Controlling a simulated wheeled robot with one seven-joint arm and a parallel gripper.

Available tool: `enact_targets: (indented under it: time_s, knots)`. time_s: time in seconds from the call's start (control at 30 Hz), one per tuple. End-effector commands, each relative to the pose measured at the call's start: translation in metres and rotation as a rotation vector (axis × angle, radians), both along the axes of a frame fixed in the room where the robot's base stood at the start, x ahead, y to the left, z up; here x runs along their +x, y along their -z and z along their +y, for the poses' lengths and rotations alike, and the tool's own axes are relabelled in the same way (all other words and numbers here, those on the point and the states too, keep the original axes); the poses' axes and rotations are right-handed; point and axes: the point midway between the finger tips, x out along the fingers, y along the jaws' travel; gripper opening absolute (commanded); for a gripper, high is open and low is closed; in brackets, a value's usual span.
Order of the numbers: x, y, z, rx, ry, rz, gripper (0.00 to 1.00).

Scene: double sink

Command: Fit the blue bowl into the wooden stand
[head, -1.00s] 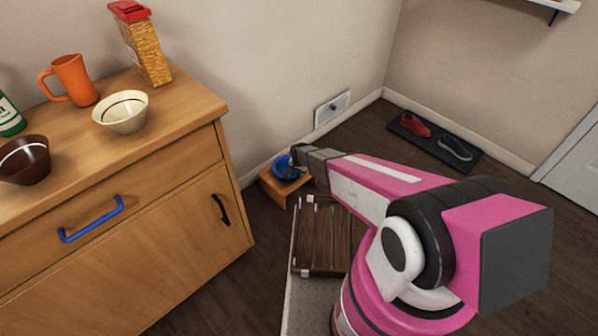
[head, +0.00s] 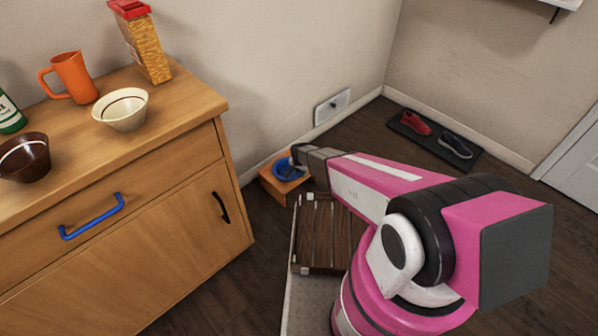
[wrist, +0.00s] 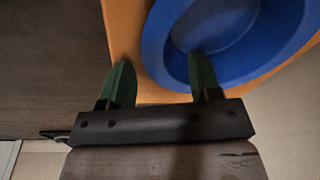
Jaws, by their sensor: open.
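The blue bowl (head: 284,172) sits in the orange-brown wooden stand (head: 269,183) on the floor near the wall. From the head view it looks about level, its rim just above the stand's top. My gripper (head: 297,160) is at the bowl's right rim. In the wrist view my gripper (wrist: 158,62) is open, with one green finger over the inside of the bowl (wrist: 285,38) and the other outside it above the stand (wrist: 125,28). The rim passes between the fingers. The bowl's underside and how deep it sits are hidden.
A wooden cabinet (head: 150,190) stands left of the stand, holding a brown bowl (head: 24,158), a cream bowl (head: 121,110), an orange mug (head: 69,78) and a cereal container (head: 142,45). A wall plate (head: 332,107) is behind. Shoes lie on a mat (head: 470,160) at right.

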Motion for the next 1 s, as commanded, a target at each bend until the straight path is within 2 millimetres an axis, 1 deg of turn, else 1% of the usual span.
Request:
enact_targets:
  time_s: [0.13, 0.27, 0.37, 0.6, 0.7, 0.83, 1.0]
  knots:
    - [-0.002, -0.005, -0.001, -0.002, -0.001, 0.002, 0.61]
    - [-0.004, -0.018, -0.001, -0.001, 0.000, 0.001, 0.61]
    - [-0.007, -0.033, -0.002, -0.001, 0.000, 0.001, 0.61]
    - [-0.013, -0.078, -0.002, 0.000, 0.000, 0.000, 0.61]
    - [-0.014, -0.094, -0.002, 0.001, 0.000, -0.002, 0.61]
    - [-0.016, -0.105, -0.002, 0.000, 0.000, 0.000, 0.61]
    - [-0.015, -0.107, -0.002, 0.000, 0.000, 0.000, 0.61]
